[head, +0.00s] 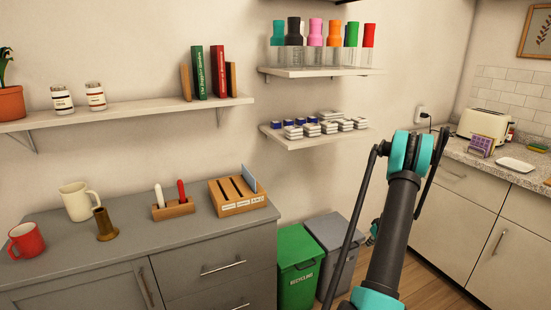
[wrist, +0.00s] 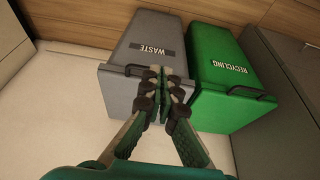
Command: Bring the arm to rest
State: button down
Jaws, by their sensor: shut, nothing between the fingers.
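My gripper (wrist: 165,78) shows in the wrist view with its fingertips together and nothing between them. It appears in front of the grey waste bin (wrist: 140,50). I cannot tell how far it is from the bin. In the head view my arm rises at the lower right, with a dark link and teal joints, in front of the wall and the right-hand cabinets. The gripper itself is mostly hidden there behind the arm.
A green recycling bin (head: 298,265) stands beside the grey bin (head: 335,240). The grey counter (head: 130,225) on the left holds mugs and wooden holders. Wall shelves (head: 130,115) are above. A right-hand counter (head: 470,155) carries a toaster (head: 484,124). Some floor (head: 425,285) is clear.

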jog(key=s+a+r+m, duration=0.1)
jog(key=s+a+r, duration=0.4)
jog(key=a+r, duration=0.5)
jog(key=s+a+r+m, duration=0.1)
jog(key=s+a+r, duration=0.4)
jog(key=a+r, duration=0.5)
jog(key=s+a+r, duration=0.1)
jog(key=s+a, duration=0.3)
jog(key=s, duration=0.3)
jog(key=s+a+r+m+h, duration=0.1)
jog(key=s+a, duration=0.3)
jog(key=s, duration=0.4)
jog(key=s+a+r, duration=0.1)
jog(key=s+a, duration=0.4)
jog(key=s, duration=0.3)
jog(key=shift+r+m, duration=0.15)
jog(key=shift+m, duration=0.25)
